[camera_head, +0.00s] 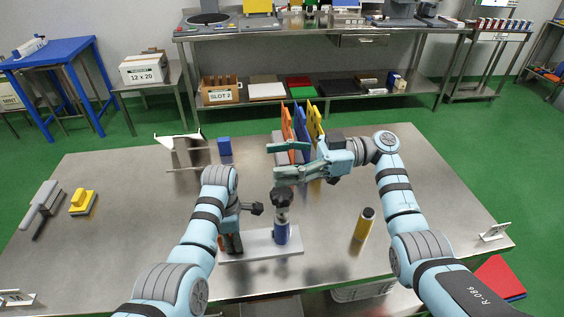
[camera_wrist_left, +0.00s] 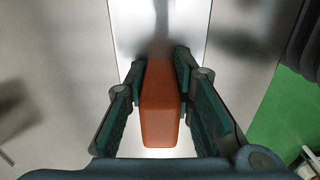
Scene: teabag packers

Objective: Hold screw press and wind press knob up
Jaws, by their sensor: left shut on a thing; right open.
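The screw press stands near the front middle of the table, with a pale base plate (camera_head: 262,246), a blue cylinder (camera_head: 281,233) and a dark lobed knob (camera_head: 281,197) on top. My left gripper (camera_head: 232,244) points down at the left end of the base plate. It is shut on an orange-red block-like handle (camera_wrist_left: 160,112), which sits between its fingers in the left wrist view; my arm hides most of it in the head view. My right gripper (camera_head: 274,162) is open and empty. Its fingers point left, appearing above and behind the knob.
Orange, blue and yellow upright folders (camera_head: 300,125) stand behind my right gripper. A yellow-bodied cylinder (camera_head: 363,224) stands right of the press. A metal bracket (camera_head: 185,152) and small blue block (camera_head: 224,147) are at the back left. A yellow stamp-like object (camera_head: 83,202) lies far left.

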